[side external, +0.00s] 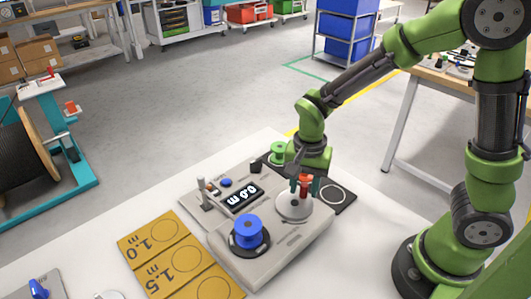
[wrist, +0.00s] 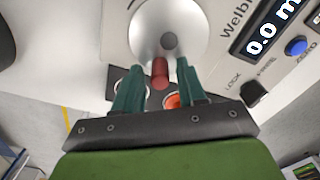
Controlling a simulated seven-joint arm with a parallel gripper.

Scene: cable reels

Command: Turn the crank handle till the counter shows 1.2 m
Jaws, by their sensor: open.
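The grey winding machine (side external: 290,245) stands on the white table. Its counter (side external: 242,195) reads 0.0 m, and the same reading shows on the counter in the wrist view (wrist: 268,27). The red crank handle (side external: 304,181) stands upright near the edge of a round silver crank disc (side external: 291,208). In the wrist view the handle (wrist: 160,72) lies between the fingertips, with the disc (wrist: 150,30) beyond it. My gripper (side external: 305,187) is open, its teal fingers on either side of the handle. Whether either finger touches it I cannot tell. A blue spool (side external: 248,230) sits on the machine's black turntable.
A green spool (side external: 279,148) and a dark pad with a ring mark (side external: 337,196) are beside the machine. Yellow cards (side external: 165,255) marked 1.0 m and 1.5 m lie to its left. A lever (side external: 204,191) rises at the machine's left end. A partly hidden orange object (wrist: 173,100) is near the fingers.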

